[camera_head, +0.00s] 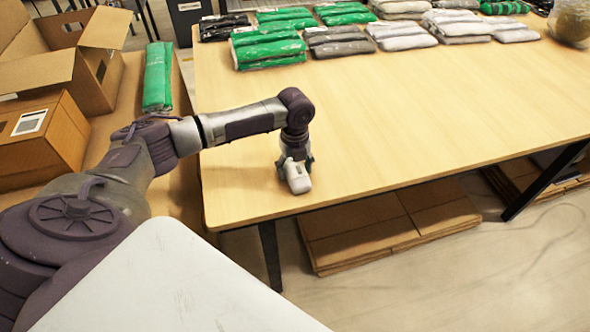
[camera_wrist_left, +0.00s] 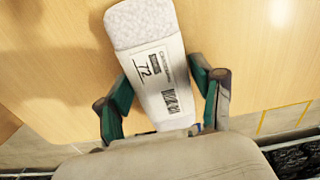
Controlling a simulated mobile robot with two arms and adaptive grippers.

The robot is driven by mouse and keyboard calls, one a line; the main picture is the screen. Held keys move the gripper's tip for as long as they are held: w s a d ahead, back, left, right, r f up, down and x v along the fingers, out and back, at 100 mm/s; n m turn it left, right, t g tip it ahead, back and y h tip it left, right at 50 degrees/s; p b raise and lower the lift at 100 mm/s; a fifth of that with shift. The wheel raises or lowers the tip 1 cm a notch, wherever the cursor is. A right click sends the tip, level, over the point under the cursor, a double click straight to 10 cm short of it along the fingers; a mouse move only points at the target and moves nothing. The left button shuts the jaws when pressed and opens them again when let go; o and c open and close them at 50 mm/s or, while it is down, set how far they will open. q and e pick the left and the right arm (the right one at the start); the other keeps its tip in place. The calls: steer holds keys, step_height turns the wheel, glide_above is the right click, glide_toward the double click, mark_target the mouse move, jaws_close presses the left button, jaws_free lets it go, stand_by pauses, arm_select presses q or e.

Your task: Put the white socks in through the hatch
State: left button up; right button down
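The white socks (camera_head: 299,181) are a small white pack at the near left edge of the wooden table. In the left wrist view the white socks (camera_wrist_left: 155,62) show a ribbed white end and a paper band with a barcode and the number 72. My left gripper (camera_head: 292,166) points down over the table with the pack between its fingers. My right gripper is out of view. I cannot make out a hatch.
The wooden table (camera_head: 400,120) is bare in the middle, with several green, grey and white garment packs along its far side. A green pack (camera_head: 158,76) lies beside open cardboard boxes (camera_head: 99,58) at the left. Flat cardboard (camera_head: 380,232) lies under the table.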

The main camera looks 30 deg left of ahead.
arm_select(q)
steer(key=c, duration=0.8)
steer(key=shift+r, duration=0.1)
